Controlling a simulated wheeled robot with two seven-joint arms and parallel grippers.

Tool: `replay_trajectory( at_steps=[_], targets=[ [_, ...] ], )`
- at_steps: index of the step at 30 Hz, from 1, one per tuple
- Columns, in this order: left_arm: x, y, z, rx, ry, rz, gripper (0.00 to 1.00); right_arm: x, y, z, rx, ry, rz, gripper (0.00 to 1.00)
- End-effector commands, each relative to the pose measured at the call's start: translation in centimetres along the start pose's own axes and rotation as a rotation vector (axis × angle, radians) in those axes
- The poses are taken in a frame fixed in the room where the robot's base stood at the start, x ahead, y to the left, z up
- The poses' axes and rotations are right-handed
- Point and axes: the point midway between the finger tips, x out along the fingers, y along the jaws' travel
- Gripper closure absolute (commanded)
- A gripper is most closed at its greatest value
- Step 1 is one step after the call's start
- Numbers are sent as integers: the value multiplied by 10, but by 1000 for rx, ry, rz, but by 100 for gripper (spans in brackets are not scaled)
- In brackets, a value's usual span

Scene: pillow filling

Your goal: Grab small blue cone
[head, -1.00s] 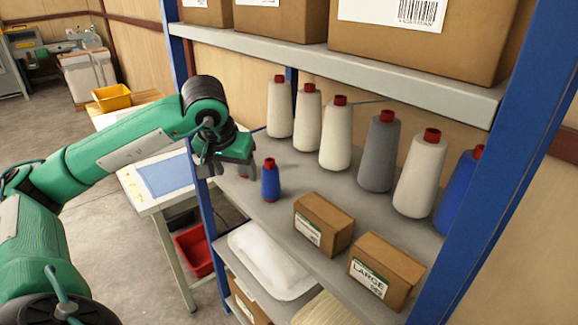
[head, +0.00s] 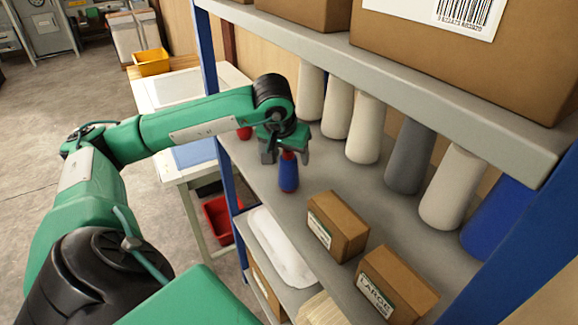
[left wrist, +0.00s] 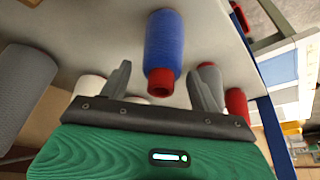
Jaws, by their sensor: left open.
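The small blue cone (head: 288,176) stands on the grey shelf, with a red tip at its top. My left gripper (head: 285,158) is over it, with its open fingers around or just beside the red tip; the exact depth is hard to tell. In the left wrist view the blue cone (left wrist: 164,45) lies between and beyond the two open fingers (left wrist: 160,85), its red tip toward the gripper. The fingers do not appear to touch it. My right gripper is not in view.
Large cones in white, grey (head: 410,157) and blue stand along the shelf's back. Two small cardboard boxes (head: 338,226) (head: 396,284) sit nearer the front. A blue rack post (head: 226,200) stands left of the cone.

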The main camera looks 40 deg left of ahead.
Motion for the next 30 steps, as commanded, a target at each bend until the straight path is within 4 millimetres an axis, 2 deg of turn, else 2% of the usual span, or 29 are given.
replay_trajectory(
  at_steps=[4, 11, 14, 19, 30],
  targets=[
    [12, 0, 1, 1, -2, -1, 37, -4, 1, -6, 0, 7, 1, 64],
    [15, 0, 1, 0, 1, 0, 37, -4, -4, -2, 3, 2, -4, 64],
    [15, 0, 1, 0, 1, 0, 53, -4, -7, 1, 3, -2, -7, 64],
    [15, 0, 1, 0, 1, 0, 86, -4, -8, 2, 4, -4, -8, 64],
    [13, 0, 0, 0, 2, 0, 88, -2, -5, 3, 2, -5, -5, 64]
  ],
)
